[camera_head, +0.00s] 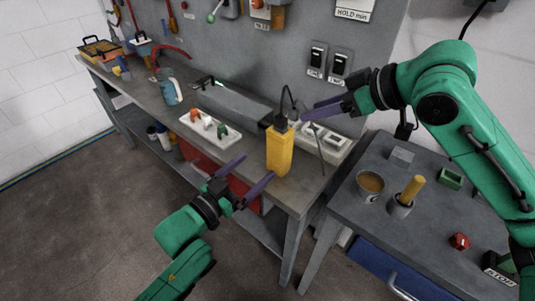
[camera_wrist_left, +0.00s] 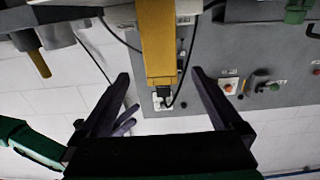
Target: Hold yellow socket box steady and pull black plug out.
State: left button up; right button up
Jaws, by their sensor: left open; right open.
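The yellow socket box (camera_head: 279,152) stands upright near the front edge of the grey workbench. It also shows in the left wrist view (camera_wrist_left: 157,45), between and beyond the fingers. The black plug (camera_head: 281,122) sits in its top, with a black cable rising from it; the plug shows in the left wrist view (camera_wrist_left: 163,91). My left gripper (camera_head: 250,176) is open, in front and to the left of the box, not closed on it. My right gripper (camera_head: 304,109) is open, its fingers just right of the plug and apparently apart from it.
A white tray (camera_head: 230,140) with coloured pieces lies left of the box. A white power strip (camera_head: 335,146) lies to its right. A side table with a metal bucket (camera_head: 369,186) and a cup (camera_head: 400,206) stands at the right. The floor at front left is clear.

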pick_arm(q)
jog(key=x, duration=1.1)
jog(key=shift+w+d, duration=0.1)
jog(key=shift+w, duration=0.05)
jog(key=c, duration=1.3)
jog(key=shift+c, duration=0.8)
pick_arm(e)
jog(key=shift+o, duration=0.7)
pick_arm(q)
jog(key=shift+f, duration=0.15)
pick_arm(e)
jog(key=g+h, duration=0.4)
jog(key=h, duration=0.1)
send_near(282, 117)
jog(key=shift+t, duration=0.3)
jog(key=x, duration=1)
jog(key=shift+s+a+f, duration=0.15)
jog(key=shift+s+f, duration=0.1)
jog(key=shift+f, duration=0.05)
